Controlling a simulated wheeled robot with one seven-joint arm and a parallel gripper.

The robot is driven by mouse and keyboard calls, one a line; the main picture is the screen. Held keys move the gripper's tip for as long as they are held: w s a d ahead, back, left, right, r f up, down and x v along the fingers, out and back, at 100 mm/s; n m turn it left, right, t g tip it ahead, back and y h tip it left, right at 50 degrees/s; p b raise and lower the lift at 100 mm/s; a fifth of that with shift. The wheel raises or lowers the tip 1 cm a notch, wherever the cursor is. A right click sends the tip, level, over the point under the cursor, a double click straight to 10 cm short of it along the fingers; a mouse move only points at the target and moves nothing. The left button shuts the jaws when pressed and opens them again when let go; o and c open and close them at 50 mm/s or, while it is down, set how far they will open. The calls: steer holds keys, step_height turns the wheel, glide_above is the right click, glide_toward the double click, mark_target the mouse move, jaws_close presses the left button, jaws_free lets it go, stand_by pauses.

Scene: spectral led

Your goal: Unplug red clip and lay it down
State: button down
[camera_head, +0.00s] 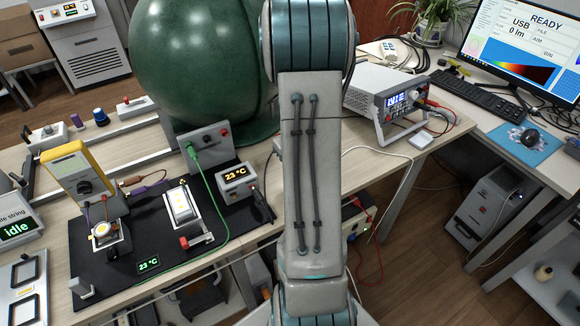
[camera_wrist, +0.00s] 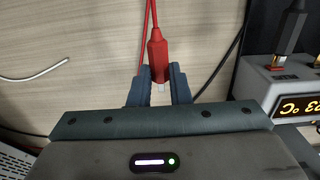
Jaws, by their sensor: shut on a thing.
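In the wrist view a red clip (camera_wrist: 157,58) with a red lead running up from it is between the two dark fingers of my gripper (camera_wrist: 160,78). The gripper is shut on it, and its pale metal tip points toward the gripper's palm. The clip appears apart from any socket, over a pale wooden surface (camera_wrist: 90,30); I cannot tell if it touches that surface. In the head view my arm hides the gripper and the clip. A red cable (camera_head: 371,222) hangs at the table's edge just right of my arm.
A display box (camera_wrist: 282,92) with a dark plug stands close on the right in the wrist view. In the head view a black mat (camera_head: 120,255) bears several devices, with a large green sphere (camera_head: 195,65) behind. A power supply (camera_head: 385,100) stands on the table at right.

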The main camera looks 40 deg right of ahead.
steer(key=shift+f, duration=0.1)
steer(key=shift+f+b, duration=1.75)
steer(key=shift+f, duration=0.4)
steer(key=c, duration=1.3)
jaws_free()
steer(key=shift+r+p, duration=1.15)
steer(key=shift+r, duration=0.45)
step_height(320, 180, up, 14)
steer(key=shift+f, duration=0.15)
